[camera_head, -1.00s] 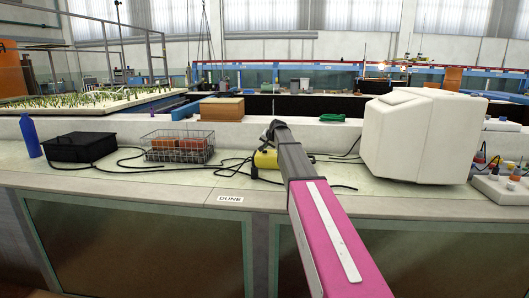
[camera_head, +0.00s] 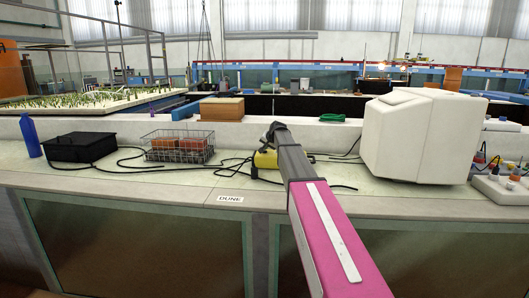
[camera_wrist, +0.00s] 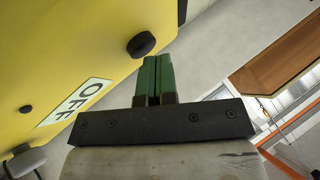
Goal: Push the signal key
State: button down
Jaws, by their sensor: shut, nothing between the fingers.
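A yellow box (camera_head: 265,160) sits on the bench, partly behind my arm in the head view. In the wrist view the yellow box (camera_wrist: 70,60) fills the upper left. It bears a round black knob (camera_wrist: 141,44), a white OFF label (camera_wrist: 77,101) and a smaller black dot (camera_wrist: 25,109). Nothing in view is marked as the signal key. My gripper (camera_wrist: 158,60) has its two green fingers shut together and empty. Its tips are just right of and below the black knob in the picture; I cannot tell whether they touch it.
A wire basket (camera_head: 178,148) with orange blocks and a black box (camera_head: 80,147) stand to the left. A bulky white case (camera_head: 412,140) stands close on the right. Black cables (camera_head: 235,168) lie on the bench. The bench front near the DUNE label (camera_head: 230,199) is clear.

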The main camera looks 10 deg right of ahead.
aim_at(266, 151)
dwell(0.3)
jog(key=shift+r, duration=0.9)
jog(key=shift+r, duration=0.1)
notch_tip(266, 151, up, 6)
jog(key=shift+f, duration=0.1)
dwell(0.3)
